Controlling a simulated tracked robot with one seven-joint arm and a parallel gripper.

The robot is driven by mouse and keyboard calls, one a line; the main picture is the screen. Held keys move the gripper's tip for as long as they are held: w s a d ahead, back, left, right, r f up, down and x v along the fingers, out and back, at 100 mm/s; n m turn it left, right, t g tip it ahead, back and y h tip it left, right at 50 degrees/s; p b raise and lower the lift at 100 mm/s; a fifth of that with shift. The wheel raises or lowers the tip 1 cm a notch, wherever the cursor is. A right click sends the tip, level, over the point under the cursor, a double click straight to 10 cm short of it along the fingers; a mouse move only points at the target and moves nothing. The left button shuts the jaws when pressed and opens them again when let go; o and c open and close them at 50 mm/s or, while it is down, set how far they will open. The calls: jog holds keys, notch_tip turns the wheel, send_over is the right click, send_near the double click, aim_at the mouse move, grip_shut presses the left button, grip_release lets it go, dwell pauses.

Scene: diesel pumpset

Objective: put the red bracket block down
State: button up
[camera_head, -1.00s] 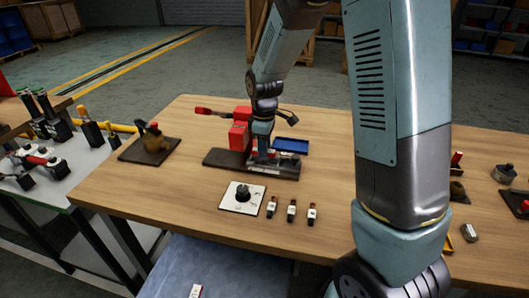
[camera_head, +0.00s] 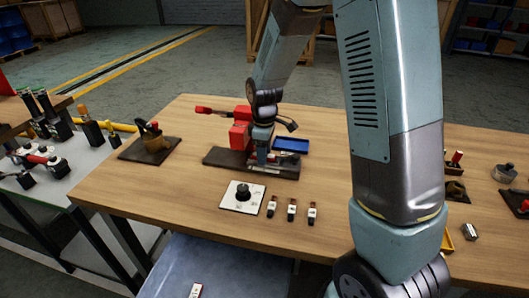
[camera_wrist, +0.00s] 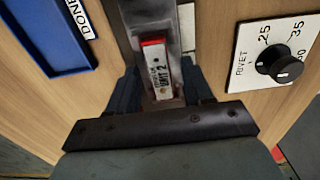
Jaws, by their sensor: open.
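The red bracket block (camera_wrist: 157,70) shows in the wrist view as a small upright-looking piece with a red end and a white face marked "UNIT 2". It is at the grey metal fixture (camera_wrist: 150,18) on the dark base plate (camera_head: 222,157). My gripper (camera_wrist: 160,84) is open, with one dark finger on each side of the block; contact with the fingers is unclear. In the head view my gripper (camera_head: 262,159) is low over the base plate, beside the red press (camera_head: 241,129), and hides the block.
A blue tray (camera_head: 290,145), marked "DONE" in the wrist view (camera_wrist: 72,66), lies behind the base plate. A white dial plate (camera_head: 243,197) and three small labelled blocks (camera_head: 291,210) lie in front. Bare wood (camera_head: 165,185) is free at the left.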

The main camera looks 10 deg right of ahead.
notch_tip(320, 180, up, 12)
jog(key=s+d+r+m+t, duration=0.3)
jog(key=s+d+r+m, duration=0.45)
jog(key=s+r, duration=0.35)
jog(key=s+d+r+m+t, duration=0.1)
jog(key=s+d+m, duration=0.1)
jog(key=s, duration=0.4)
jog(key=s+d+r+m+t, duration=0.1)
jog(key=s+d+m, duration=0.2)
jog(key=s, duration=0.3)
jog(key=shift+s+d+r+m+t, duration=0.2)
jog(key=shift+s+r+m+t, duration=0.15)
jog(key=shift+m, duration=0.2)
jog(key=shift+c, duration=0.2)
